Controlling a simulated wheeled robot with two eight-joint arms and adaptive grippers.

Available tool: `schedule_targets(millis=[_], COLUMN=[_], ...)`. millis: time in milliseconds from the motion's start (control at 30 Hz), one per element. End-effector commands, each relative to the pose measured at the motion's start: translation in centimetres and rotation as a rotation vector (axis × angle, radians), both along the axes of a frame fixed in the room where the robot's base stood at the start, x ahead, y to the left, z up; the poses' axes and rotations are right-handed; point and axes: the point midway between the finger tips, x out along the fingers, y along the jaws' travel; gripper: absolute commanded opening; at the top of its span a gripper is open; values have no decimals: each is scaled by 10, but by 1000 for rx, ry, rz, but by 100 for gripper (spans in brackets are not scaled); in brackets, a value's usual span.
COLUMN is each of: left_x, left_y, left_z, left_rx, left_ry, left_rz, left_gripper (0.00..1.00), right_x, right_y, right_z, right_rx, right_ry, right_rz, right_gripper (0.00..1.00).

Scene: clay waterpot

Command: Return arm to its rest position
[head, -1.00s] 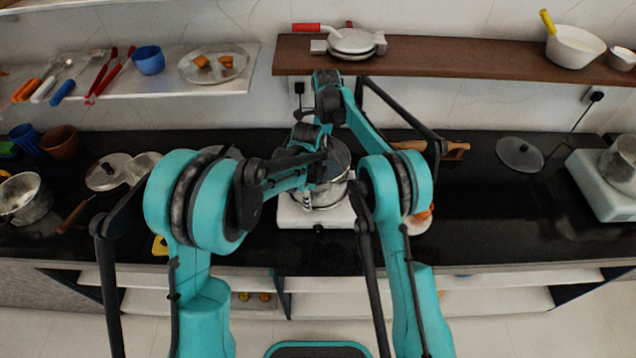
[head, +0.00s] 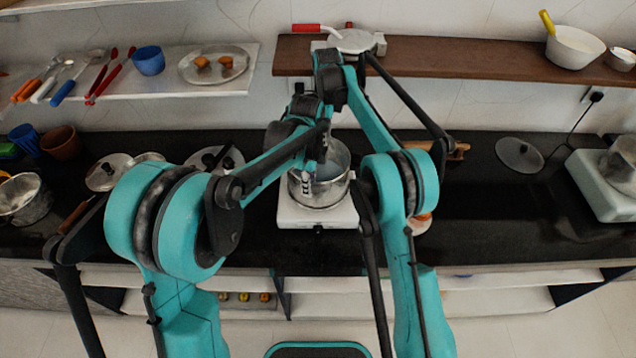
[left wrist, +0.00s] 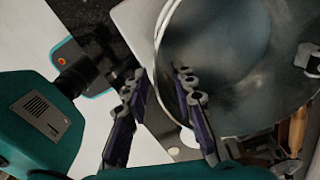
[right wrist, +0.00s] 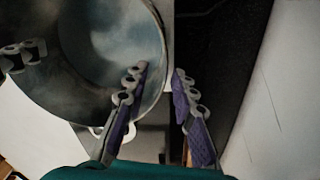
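A silver metal pot (head: 336,190) stands upright and open-topped on a white burner (head: 287,212). It shows in the left wrist view (left wrist: 240,60) and the right wrist view (right wrist: 95,60), its inside bluish and smooth. My left gripper (head: 308,182) is over the pot's near left side. Contact with the pot cannot be told.
Lids (head: 215,160) lie on the dark counter (head: 480,220) left of the pot, partly behind my left arm. A wooden shelf (head: 480,58) runs behind my right arm. A white appliance (head: 598,185) stands far right. The counter right of the burner is largely clear.

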Motion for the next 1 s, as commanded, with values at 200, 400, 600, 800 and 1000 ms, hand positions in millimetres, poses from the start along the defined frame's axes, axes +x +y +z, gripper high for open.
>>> schedule_targets(millis=[200, 400, 600, 800, 1000], left_x=[0, 0, 0, 0, 0], left_y=[0, 0, 0, 0, 0], left_z=[0, 0, 0, 0, -1], left_rx=[0, 0, 0, 0, 0], left_ry=[0, 0, 0, 0, 0], left_rz=[0, 0, 0, 0, 0], left_gripper=[26, 26, 26, 26, 26], right_x=[0, 0, 0, 0, 0], right_y=[0, 0, 0, 0, 0], right_z=[15, 16, 9, -21, -63], right_rx=[0, 0, 0, 0, 0], right_ry=[0, 0, 0, 0, 0], right_rz=[0, 0, 0, 0, 0], right_gripper=[26, 26, 26, 26, 26])
